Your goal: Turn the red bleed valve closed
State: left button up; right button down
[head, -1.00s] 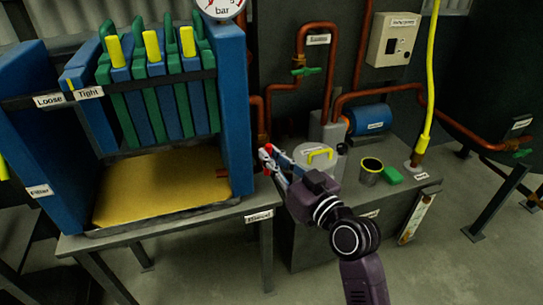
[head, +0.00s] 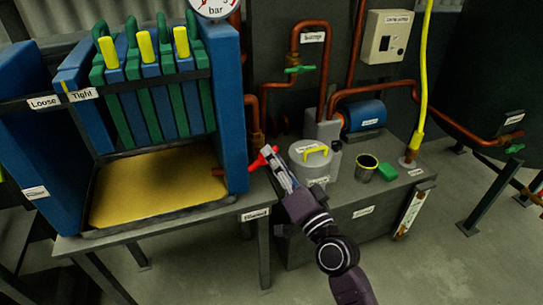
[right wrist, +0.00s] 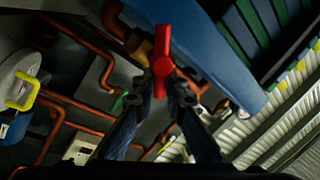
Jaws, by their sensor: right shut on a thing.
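The red bleed valve handle (head: 259,161) is on a copper pipe fitting at the right side of the blue filter press. In the right wrist view the red handle (right wrist: 163,42) is a bar running from top to bottom between the fingertips. The fingers hide part of the handle in the head view. My left gripper is not in view.
The blue press frame (head: 232,110) stands close left of the gripper. A grey lidded pot (head: 309,161) with a yellow handle stands close right. A dark cup (head: 366,168) and a green block (head: 387,172) are farther right. A green-handled valve (head: 298,69) is on the copper pipes behind.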

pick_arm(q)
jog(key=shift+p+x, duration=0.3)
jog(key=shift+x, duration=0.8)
pick_arm(e)
jog(key=m+h, duration=0.1)
jog(key=m, duration=0.2)
jog(key=f+m+t+h, duration=0.1)
jog(key=m, duration=0.5)
jog(key=shift+d+f+t+h, duration=0.15)
jog(key=shift+t+h, duration=0.25)
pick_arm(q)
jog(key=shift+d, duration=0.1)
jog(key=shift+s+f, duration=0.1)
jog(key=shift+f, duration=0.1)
pick_arm(e)
jog(key=c, duration=2)
grip_release()
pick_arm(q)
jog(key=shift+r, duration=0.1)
pick_arm(e)
jog(key=shift+o, duration=0.2)
